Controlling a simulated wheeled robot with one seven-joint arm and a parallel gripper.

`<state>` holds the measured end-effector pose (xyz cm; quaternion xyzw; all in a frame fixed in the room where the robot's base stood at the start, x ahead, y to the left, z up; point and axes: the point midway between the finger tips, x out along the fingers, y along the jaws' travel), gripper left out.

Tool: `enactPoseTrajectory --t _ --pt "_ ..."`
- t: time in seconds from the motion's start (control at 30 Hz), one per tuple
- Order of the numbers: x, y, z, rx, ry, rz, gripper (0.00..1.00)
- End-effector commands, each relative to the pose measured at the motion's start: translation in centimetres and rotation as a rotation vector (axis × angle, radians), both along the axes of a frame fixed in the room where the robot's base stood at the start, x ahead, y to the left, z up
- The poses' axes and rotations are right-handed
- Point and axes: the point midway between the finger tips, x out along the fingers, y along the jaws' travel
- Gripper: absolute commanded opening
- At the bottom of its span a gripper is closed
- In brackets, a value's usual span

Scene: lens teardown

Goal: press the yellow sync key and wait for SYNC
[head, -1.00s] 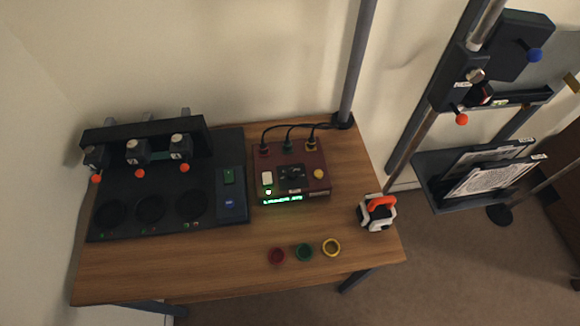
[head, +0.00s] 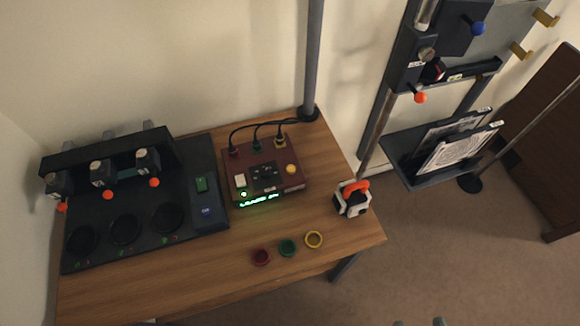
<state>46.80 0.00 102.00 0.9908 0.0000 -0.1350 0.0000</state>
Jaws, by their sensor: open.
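The maroon control box (head: 285,154) stands on the wooden table. A round yellow key (head: 291,169) sits at the right of its top face. A green-lit display (head: 260,201) runs along its front edge; its text is too small to read surely. A white key (head: 240,180) sits at the left of the top face, with a small green light below it. My gripper (head: 419,322) barely shows as two grey tips at the bottom edge, apart from each other, over the floor and well away from the box.
A dark station with three orange-knobbed clamps (head: 108,195) fills the table's left. A white-and-orange device (head: 352,199) stands at the right edge. A rack with a shelf (head: 405,174) stands right.

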Motion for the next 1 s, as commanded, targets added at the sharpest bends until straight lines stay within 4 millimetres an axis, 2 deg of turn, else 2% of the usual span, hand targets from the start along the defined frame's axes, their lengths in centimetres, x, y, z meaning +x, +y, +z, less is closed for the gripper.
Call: enactPoseTrajectory --t 0.33,0.5,0.6,1.0 --pt "0.0 0.0 0.0 0.0 0.0 0.0 0.49" --pt "0.0 0.0 0.0 0.0 0.0 0.0 0.15" --pt "0.0 0.0 0.0 0.0 0.0 0.0 0.0" --pt "0.0 0.0 0.0 0.0 0.0 0.0 0.0"
